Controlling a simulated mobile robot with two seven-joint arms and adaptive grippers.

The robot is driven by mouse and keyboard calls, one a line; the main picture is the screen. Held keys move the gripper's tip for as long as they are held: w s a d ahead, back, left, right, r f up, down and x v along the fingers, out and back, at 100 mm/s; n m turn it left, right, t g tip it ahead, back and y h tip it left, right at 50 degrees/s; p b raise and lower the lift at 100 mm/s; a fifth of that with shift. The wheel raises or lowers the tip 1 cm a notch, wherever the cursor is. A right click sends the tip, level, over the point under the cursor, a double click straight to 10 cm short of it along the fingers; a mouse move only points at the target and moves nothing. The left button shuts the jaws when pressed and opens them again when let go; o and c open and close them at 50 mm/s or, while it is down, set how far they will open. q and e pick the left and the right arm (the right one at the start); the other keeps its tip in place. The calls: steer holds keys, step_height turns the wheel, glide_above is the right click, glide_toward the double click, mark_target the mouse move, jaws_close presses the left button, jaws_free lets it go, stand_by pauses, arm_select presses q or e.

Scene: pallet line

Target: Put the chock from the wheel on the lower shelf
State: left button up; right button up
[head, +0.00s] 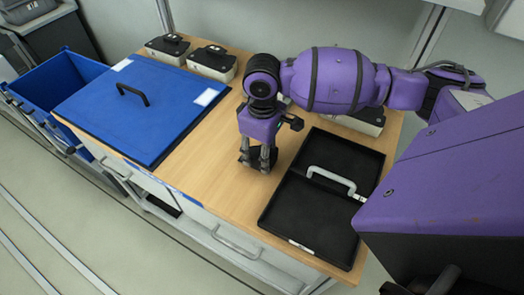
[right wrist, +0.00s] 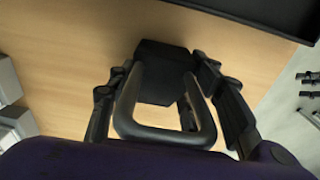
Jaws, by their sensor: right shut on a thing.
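My right gripper (head: 258,160) points down over the wooden worktop, left of the black tray. It is shut on a small black block with a loop handle, which looks like the chock (right wrist: 162,75). In the right wrist view the handle lies between the fingers and the block shows beyond it, over bare wood. I cannot tell whether the block touches the worktop. No wheel is in view. A low shelf (head: 165,207) shows partly under the bench's front edge; most of it is hidden. My left gripper is not in view.
A black two-part tray (head: 345,150) with a grey handle lies right of the gripper. A blue lid (head: 140,108) with a black handle covers the worktop's left part. Several white-and-black devices (head: 212,62) stand along the back. A blue bin (head: 55,85) is at far left.

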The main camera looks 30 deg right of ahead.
stand_by(0.3)
steer(key=o, duration=1.3)
